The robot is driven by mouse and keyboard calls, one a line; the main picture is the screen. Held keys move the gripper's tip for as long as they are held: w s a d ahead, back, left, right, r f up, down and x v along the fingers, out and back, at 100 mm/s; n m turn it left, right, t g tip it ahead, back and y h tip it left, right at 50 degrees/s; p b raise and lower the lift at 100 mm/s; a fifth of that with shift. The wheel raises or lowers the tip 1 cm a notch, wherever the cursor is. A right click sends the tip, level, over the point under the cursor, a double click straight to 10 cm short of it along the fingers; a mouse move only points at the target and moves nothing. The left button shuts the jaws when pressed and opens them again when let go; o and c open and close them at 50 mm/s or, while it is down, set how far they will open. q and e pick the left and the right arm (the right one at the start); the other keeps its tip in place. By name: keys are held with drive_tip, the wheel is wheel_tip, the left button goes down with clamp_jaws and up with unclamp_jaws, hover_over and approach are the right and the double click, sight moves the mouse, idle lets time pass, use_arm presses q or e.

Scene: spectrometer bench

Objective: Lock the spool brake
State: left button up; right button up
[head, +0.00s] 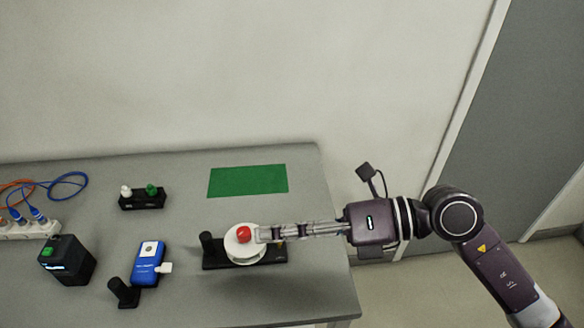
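The white spool (246,256) sits on a black base (214,262) near the right end of the bench, with a black post (207,241) at its left. A round red part (243,234) stands on top of the spool. My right gripper (263,235) reaches in from the right, low over the base, with its fingertips at or very close to the red part and the spool. The gap between its fingers is too small to make out. A small tan part (281,240) shows beside the fingers, partly hidden. My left gripper is out of view.
A blue device (149,264) with a white plug lies left of the spool, by a black stand (123,293). Further left are a black box (67,261) and a power strip (30,229). A black holder (142,200) and green mat (248,181) lie behind. The front right bench is clear.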

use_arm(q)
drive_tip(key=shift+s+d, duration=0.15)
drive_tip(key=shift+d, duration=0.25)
use_arm(e)
wheel_tip(320, 180, up, 12)
drive_tip(key=w+d+m+t+y, duration=0.1)
drive_tip(key=w+m+t+y, duration=0.1)
drive_tip(key=m+t+y, duration=0.3)
drive_tip(key=shift+m+t+y, duration=0.4)
drive_tip(key=shift+m, duration=0.3)
drive_tip(key=shift+d, duration=0.1)
